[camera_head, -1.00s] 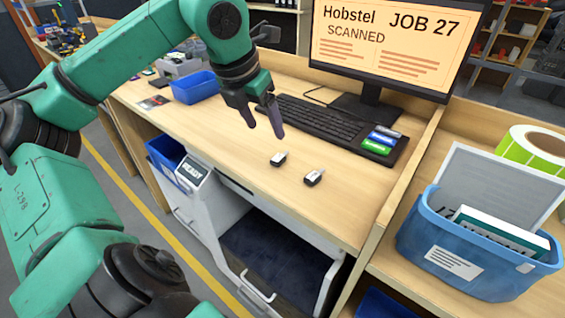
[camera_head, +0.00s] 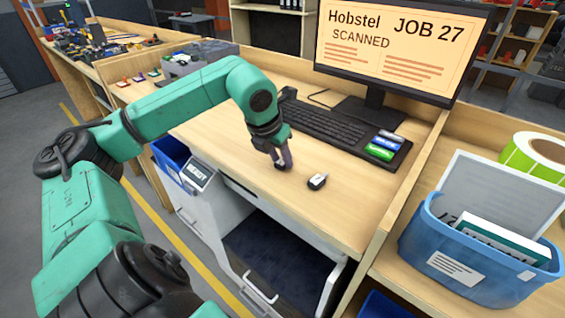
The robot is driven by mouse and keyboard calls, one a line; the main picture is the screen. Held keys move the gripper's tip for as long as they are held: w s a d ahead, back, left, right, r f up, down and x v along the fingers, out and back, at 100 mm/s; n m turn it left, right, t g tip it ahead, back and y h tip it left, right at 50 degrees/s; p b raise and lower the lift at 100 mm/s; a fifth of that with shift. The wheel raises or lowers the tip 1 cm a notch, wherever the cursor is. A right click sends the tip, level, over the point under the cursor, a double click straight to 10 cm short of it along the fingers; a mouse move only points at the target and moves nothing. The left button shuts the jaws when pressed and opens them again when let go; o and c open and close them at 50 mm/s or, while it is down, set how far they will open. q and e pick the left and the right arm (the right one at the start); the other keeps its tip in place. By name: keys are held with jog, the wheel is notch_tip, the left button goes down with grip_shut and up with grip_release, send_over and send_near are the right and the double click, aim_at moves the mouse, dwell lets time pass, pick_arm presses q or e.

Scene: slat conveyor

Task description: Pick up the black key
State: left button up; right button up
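A small black key with a pale part (camera_head: 318,181) lies on the wooden desk (camera_head: 330,215) near its front edge, to the right of my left gripper. My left gripper (camera_head: 282,164) points down at the desk top, with its fingertips at or just above the surface. Its fingers look close together, but I cannot tell whether they are open or shut. A second small key is not visible now; the gripper covers the spot where it lay. My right gripper is not in view.
A black keyboard (camera_head: 325,128) and coloured labelled blocks (camera_head: 381,148) lie behind the gripper, below the monitor (camera_head: 395,45). A blue bin (camera_head: 470,255) stands at the right. The desk right of the key is clear.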

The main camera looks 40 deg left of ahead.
pick_arm(q)
grip_shut()
jog(key=shift+r+p, duration=0.4)
jog(key=shift+r, duration=0.1)
notch_tip(320, 180, up, 7)
jog(key=p, duration=0.5)
jog(key=shift+w, duration=0.1)
notch_tip(320, 180, up, 12)
jog(key=p, duration=0.5)
send_over(281, 162)
